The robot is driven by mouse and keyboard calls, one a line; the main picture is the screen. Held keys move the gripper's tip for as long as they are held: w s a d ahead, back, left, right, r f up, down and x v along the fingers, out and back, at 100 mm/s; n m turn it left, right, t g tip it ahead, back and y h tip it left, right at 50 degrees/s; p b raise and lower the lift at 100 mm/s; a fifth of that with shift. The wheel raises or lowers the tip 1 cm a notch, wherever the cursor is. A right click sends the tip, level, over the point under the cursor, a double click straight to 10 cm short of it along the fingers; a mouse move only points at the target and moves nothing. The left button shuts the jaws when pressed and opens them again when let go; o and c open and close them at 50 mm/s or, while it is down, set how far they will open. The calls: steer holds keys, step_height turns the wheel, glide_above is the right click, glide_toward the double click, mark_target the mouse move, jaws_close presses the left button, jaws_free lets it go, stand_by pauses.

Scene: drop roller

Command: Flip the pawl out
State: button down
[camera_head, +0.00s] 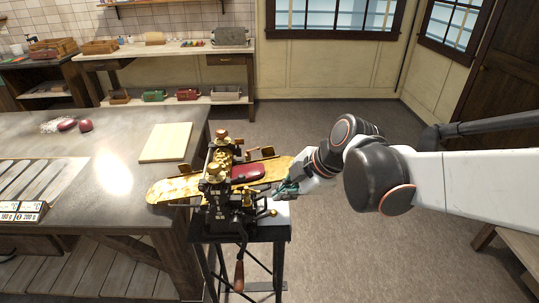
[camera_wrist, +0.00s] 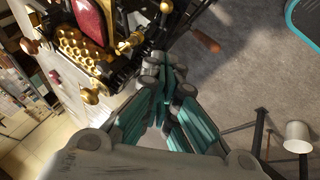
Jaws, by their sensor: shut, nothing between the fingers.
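The drop roller (camera_head: 217,190) is a black and brass machine on a black stand. A crank with a wooden grip (camera_head: 239,275) hangs down at its front; a wooden grip also shows in the wrist view (camera_wrist: 206,39). My gripper (camera_head: 286,188) is at the machine's right side, with its teal fingers shut and empty. In the wrist view my gripper (camera_wrist: 163,62) points at the black and brass parts on the machine's side, close to them; I cannot tell whether it touches. The pawl is not clearly distinguishable among these small dark parts.
A red slab (camera_head: 247,172) lies on the machine's brass tray (camera_head: 175,189). A grey worktable (camera_head: 110,185) with a pale board (camera_head: 166,142) stands to the left. Shelves with rollers are at the back. The floor on the right is mostly clear.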

stand_by(0.4)
steer(key=d+b+x, duration=0.1)
steer(key=b+x, duration=0.1)
steer(key=x, duration=0.4)
steer(key=w+d+f+b+x, duration=0.1)
steer(key=b+x, duration=0.2)
steer(key=x, duration=0.4)
steer(key=shift+d, duration=0.35)
steer(key=shift+d+f+y+b, duration=0.1)
steer(key=shift+d+y+b, duration=0.2)
steer(key=shift+b, duration=0.1)
